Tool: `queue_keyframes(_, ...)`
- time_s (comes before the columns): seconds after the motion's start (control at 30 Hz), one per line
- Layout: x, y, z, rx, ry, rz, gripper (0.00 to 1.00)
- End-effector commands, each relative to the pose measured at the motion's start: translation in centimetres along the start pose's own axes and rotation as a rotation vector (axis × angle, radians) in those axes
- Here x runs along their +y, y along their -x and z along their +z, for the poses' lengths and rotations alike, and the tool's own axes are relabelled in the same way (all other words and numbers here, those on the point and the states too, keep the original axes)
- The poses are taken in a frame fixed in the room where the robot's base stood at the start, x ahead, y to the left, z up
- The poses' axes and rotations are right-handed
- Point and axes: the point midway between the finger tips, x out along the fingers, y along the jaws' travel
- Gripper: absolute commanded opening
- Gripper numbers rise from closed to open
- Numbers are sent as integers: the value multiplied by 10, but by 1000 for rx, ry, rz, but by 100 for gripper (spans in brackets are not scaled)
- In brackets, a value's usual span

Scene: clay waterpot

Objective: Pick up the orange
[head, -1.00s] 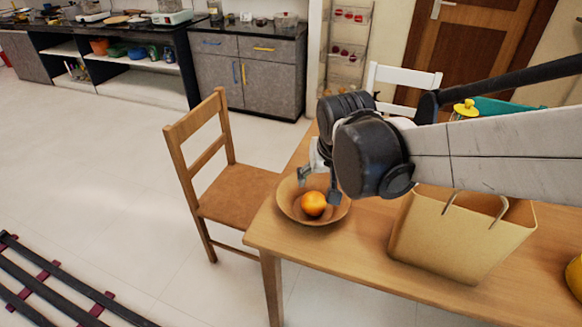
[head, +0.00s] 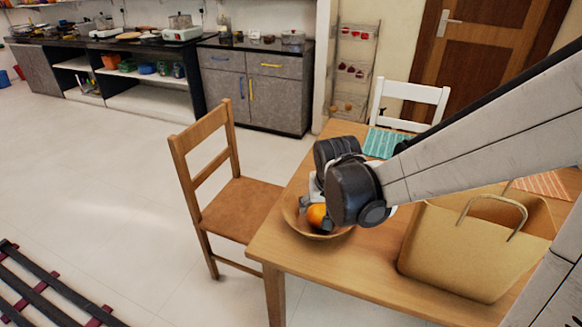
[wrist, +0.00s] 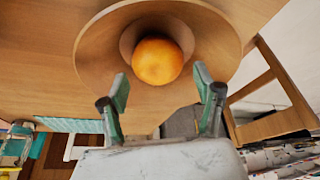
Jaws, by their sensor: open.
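The orange (head: 316,216) sits in a wooden bowl (head: 293,222) near the table's left corner. My gripper (head: 312,205) is low over the bowl, partly hidden by my wrist. In the wrist view the orange (wrist: 157,62) lies in the middle of the bowl (wrist: 97,52). The gripper's two fingers (wrist: 160,92) are apart below it in the picture, with nothing between them. The orange is a little beyond the fingertips. I cannot tell whether a finger touches the bowl.
A tan bag (head: 470,250) with handles stands on the wooden table (head: 335,268) right of the bowl. A wooden chair (head: 235,200) is at the table's left and a white chair (head: 410,95) behind it. A teal striped mat (head: 385,143) lies at the back.

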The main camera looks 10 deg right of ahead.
Motion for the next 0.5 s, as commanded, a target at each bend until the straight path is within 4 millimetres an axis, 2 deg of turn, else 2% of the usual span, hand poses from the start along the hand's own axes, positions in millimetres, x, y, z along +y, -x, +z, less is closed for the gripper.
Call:
queue_keyframes(0.13, 1, -11, 3, 0, 0, 0, 64)
queue_keyframes(0.3, 3, -37, 9, 0, -1, 0, 64)
queue_keyframes(0.5, 2, -51, 8, 0, -1, 0, 64)
